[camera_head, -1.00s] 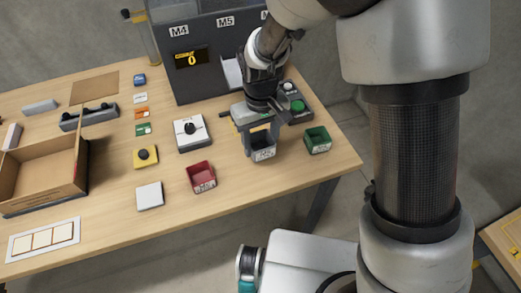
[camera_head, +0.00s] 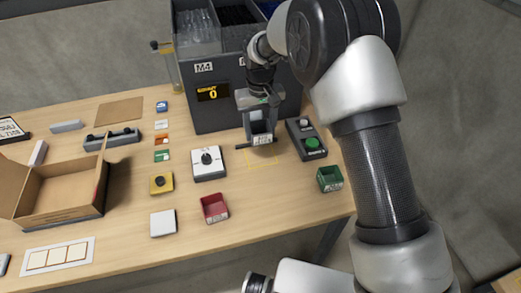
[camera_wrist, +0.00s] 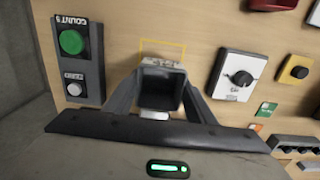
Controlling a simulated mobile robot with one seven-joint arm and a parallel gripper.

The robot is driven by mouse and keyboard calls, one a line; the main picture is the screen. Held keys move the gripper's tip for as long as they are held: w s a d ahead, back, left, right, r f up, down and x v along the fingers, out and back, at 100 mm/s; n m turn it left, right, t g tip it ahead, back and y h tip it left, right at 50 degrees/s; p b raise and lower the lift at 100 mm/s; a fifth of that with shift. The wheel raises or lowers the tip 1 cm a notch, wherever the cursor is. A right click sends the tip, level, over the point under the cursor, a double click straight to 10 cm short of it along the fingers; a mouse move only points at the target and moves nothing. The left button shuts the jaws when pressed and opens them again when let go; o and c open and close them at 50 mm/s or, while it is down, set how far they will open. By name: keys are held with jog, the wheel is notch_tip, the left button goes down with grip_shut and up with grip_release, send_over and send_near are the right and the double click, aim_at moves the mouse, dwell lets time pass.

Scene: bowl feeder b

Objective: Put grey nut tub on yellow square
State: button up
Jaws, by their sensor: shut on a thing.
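The grey nut tub (camera_head: 262,140) is between the fingers of my gripper (camera_head: 259,124), upright, in front of the dark machine. In the wrist view my gripper (camera_wrist: 158,98) is shut on the tub (camera_wrist: 160,88), and I look into its open top; it looks empty. The yellow square (camera_head: 262,162) is a thin outline on the table, just nearer the front than the tub. It also shows in the wrist view (camera_wrist: 184,52), just beyond the tub, which hides part of it. I cannot tell the tub's exact height over the table.
The dark machine (camera_head: 212,112) stands close behind the tub. A button box (camera_head: 307,139) is just right of the square, a white knob box (camera_head: 208,164) left. A red tub (camera_head: 214,208) and a green tub (camera_head: 330,179) stand nearer the front edge.

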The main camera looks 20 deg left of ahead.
aim_at(260, 155)
notch_tip(260, 155, down, 8)
jog(key=shift+r, duration=0.1)
dwell(0.4)
jog(key=shift+f, duration=0.2)
jog(key=o, duration=1)
jog(key=shift+o, duration=0.2)
notch_tip(260, 155, up, 12)
jog(key=shift+r, duration=0.25)
